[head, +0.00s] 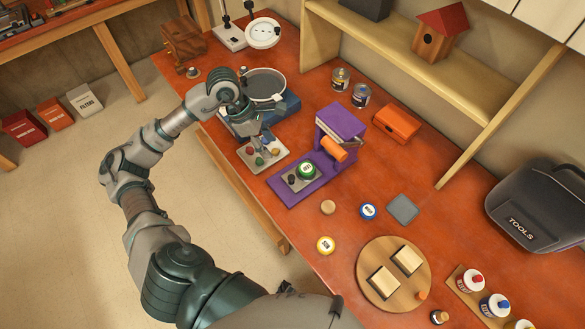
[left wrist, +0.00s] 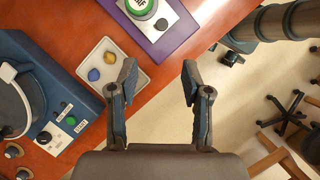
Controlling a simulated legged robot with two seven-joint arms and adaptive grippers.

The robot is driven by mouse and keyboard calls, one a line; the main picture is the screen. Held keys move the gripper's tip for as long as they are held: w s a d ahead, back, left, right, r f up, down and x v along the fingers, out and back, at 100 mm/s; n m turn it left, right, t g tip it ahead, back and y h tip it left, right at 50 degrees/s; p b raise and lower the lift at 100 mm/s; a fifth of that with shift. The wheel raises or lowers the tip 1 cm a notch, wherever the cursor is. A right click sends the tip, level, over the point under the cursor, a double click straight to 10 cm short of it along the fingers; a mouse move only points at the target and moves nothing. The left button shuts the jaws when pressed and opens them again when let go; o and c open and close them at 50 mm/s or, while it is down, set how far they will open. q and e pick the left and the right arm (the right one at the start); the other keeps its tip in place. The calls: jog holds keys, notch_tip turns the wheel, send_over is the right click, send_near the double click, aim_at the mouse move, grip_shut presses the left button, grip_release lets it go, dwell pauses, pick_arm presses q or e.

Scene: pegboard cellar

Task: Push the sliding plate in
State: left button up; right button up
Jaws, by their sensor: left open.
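My right gripper is not seen.
A light tray (head: 279,155) with several coloured pieces lies under my left gripper, beside the press. A blue machine (head: 290,104) stands behind it. An orange box (head: 397,124) and tins (head: 361,95) stand beyond the press. Loose discs (head: 326,245) lie in front right.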

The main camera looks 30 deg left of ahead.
pick_arm(q)
send_near(291, 177)
jog(key=p+x, duration=0.1)
jog(key=x, duration=0.7)
jog(key=shift+f, duration=0.3)
jog(key=shift+w, duration=0.1)
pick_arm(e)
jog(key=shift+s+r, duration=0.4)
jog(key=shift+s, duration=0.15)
pick_arm(q)
grip_shut()
